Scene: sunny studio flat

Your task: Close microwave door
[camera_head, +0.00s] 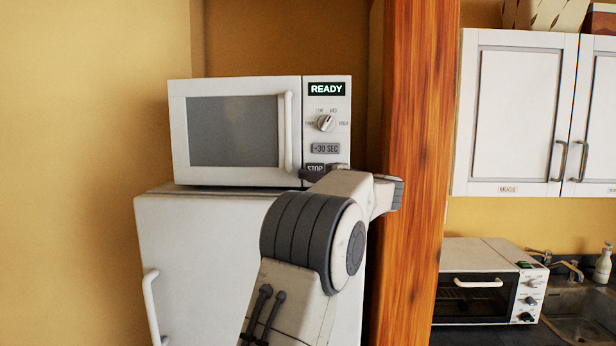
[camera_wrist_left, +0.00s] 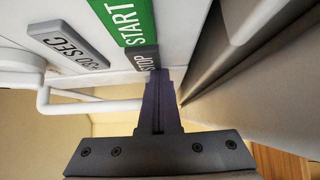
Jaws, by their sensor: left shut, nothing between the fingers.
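The white microwave (camera_head: 342,125) stands on top of the white fridge (camera_head: 205,250), its display reading READY. Its door (camera_head: 183,135), with a dark window and an upright white handle (camera_head: 288,132), looks flush with the control panel, with no gap visible. My left gripper (camera_head: 310,175) is at the lower panel, just right of the handle's lower end, largely hidden by my wrist. In the left wrist view the gripper (camera_wrist_left: 158,75) is shut and empty, its tip by the STOP button (camera_wrist_left: 143,58). Whether it touches cannot be told. The handle (camera_wrist_left: 85,107) is beside it. My right gripper is out of view.
A wooden post (camera_head: 412,150) stands close to the right of the fridge and my wrist. Beyond it are white wall cupboards (camera_head: 515,110), a toaster oven (camera_head: 480,300) and a sink (camera_head: 580,325). Bare wall is on the left.

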